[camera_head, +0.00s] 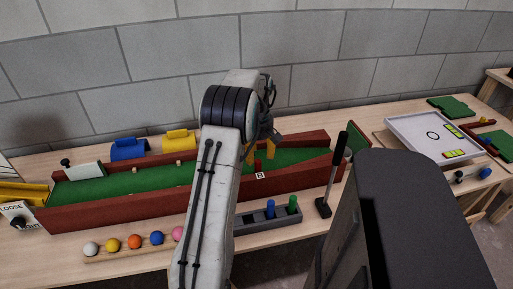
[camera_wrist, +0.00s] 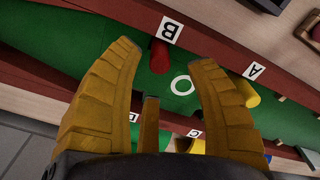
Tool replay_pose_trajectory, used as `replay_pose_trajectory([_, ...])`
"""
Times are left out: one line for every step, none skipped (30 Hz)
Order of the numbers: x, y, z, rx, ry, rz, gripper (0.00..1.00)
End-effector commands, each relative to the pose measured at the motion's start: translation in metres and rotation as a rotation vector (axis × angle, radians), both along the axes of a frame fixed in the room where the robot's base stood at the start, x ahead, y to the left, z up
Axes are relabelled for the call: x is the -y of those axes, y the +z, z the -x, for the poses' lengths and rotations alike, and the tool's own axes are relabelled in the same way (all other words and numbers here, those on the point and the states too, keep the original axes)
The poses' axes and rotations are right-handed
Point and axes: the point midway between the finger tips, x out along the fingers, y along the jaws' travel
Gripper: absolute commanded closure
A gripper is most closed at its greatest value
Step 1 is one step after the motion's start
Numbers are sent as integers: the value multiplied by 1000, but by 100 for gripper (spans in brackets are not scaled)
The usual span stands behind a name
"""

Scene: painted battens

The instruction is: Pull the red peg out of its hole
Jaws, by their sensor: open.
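The red peg (camera_wrist: 159,56) stands beside the label B (camera_wrist: 171,30) at the red wall of a green-floored trough, in the wrist view. In the head view a small red piece just above the B label looks like the same peg (camera_head: 258,166). My gripper (camera_wrist: 165,60) is open, with yellow fingers spread on both sides of the peg in the picture and a third finger below. I see no contact with the peg. In the head view my gripper (camera_head: 262,154) is over the trough, partly behind my arm. The peg's hole is not visible.
The red-walled trough (camera_head: 110,211) runs across the bench. In front are a row of coloured balls (camera_head: 134,241) and a grey block (camera_head: 252,223) with blue and green pegs. A black lever (camera_head: 335,175) stands right of the block. A white tray (camera_head: 408,128) lies farther right.

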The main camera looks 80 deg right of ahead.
Motion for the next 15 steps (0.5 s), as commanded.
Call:
replay_pose_trajectory([0,-8,0,0,0,-2,49])
replay_pose_trajectory([0,-12,0,0,0,-2,49])
replay_pose_trajectory([0,-16,0,0,0,-2,49])
replay_pose_trajectory([0,-20,0,0,0,-2,49])
replay_pose_trajectory([-1,-23,0,0,0,-2,49])
replay_pose_trajectory([-1,-27,0,0,0,-2,49])
replay_pose_trajectory([0,-30,0,0,0,-1,49])
replay_pose_trajectory([0,-32,0,0,0,-1,49])
replay_pose_trajectory([0,-35,0,0,0,-1,49])
replay_pose_trajectory([0,-37,0,0,0,-1,49])
replay_pose_trajectory([0,-38,0,0,0,-1,49])
replay_pose_trajectory([0,-41,0,0,0,0,49])
replay_pose_trajectory([0,-42,0,0,0,0,49])
replay_pose_trajectory([0,-43,0,0,0,0,49])
replay_pose_trajectory([0,-44,0,0,0,0,49])
